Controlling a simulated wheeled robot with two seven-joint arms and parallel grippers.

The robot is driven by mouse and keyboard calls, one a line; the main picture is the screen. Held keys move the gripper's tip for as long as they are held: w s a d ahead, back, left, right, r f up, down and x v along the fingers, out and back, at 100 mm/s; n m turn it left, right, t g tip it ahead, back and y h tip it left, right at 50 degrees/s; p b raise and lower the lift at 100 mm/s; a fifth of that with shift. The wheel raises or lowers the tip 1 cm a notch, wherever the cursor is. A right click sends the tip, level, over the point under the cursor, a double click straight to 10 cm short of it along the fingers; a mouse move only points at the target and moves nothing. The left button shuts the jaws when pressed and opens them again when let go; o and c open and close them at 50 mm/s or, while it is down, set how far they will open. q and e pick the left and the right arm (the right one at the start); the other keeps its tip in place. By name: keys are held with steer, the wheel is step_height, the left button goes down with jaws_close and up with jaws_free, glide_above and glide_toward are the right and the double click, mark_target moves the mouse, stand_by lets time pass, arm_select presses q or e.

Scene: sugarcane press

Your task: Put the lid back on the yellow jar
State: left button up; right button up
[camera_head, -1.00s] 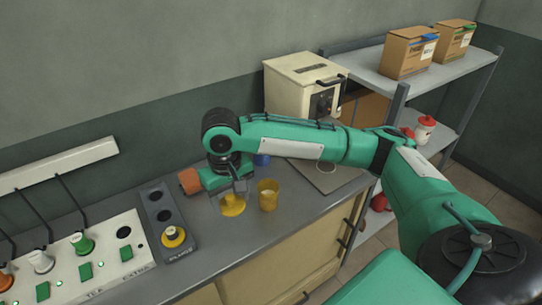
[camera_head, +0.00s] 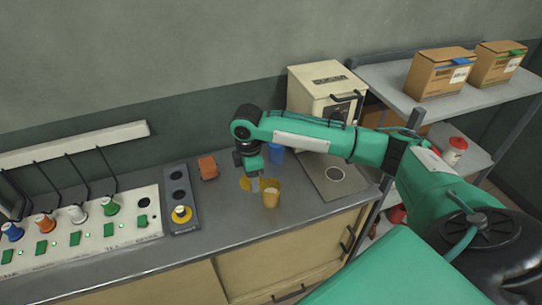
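The yellow jar (camera_head: 271,198) stands upright and uncovered on the grey counter, its mouth facing up. The round yellow lid (camera_head: 246,185) is just left of the jar, partly hidden behind my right gripper. My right gripper (camera_head: 255,185) points down at the lid, close beside the jar. The fingers overlap the lid in the picture. I cannot tell whether they grip it, or whether it touches the counter. My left gripper is not in view.
A blue cup (camera_head: 276,154) stands behind the jar, and an orange-brown block (camera_head: 208,167) lies to the left. A cream machine (camera_head: 325,95) stands at the back. A dark holder (camera_head: 180,200) with a yellow-topped item and a white switch panel (camera_head: 90,240) fill the left counter.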

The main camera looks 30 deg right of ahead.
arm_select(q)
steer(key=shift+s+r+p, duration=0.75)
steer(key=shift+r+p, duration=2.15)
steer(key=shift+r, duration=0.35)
arm_select(e)
steer(key=shift+w+d+f+n, duration=1)
steer(key=shift+d+n, duration=3.05)
steer(key=shift+n, duration=1.55)
arm_select(q)
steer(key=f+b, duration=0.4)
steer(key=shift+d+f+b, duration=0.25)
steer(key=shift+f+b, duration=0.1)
steer(key=shift+b, duration=0.05)
arm_select(e)
step_height(320, 180, down, 6)
arm_select(q)
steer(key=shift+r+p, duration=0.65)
steer(key=shift+p, duration=0.05)
arm_select(e)
steer(key=shift+s, duration=0.1)
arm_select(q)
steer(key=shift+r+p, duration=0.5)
arm_select(e)
steer(key=shift+f, duration=0.2)
steer(key=o, duration=1.4)
steer(key=shift+c, duration=0.2)
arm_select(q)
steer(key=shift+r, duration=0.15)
arm_select(e)
steer(key=shift+r, duration=0.15)
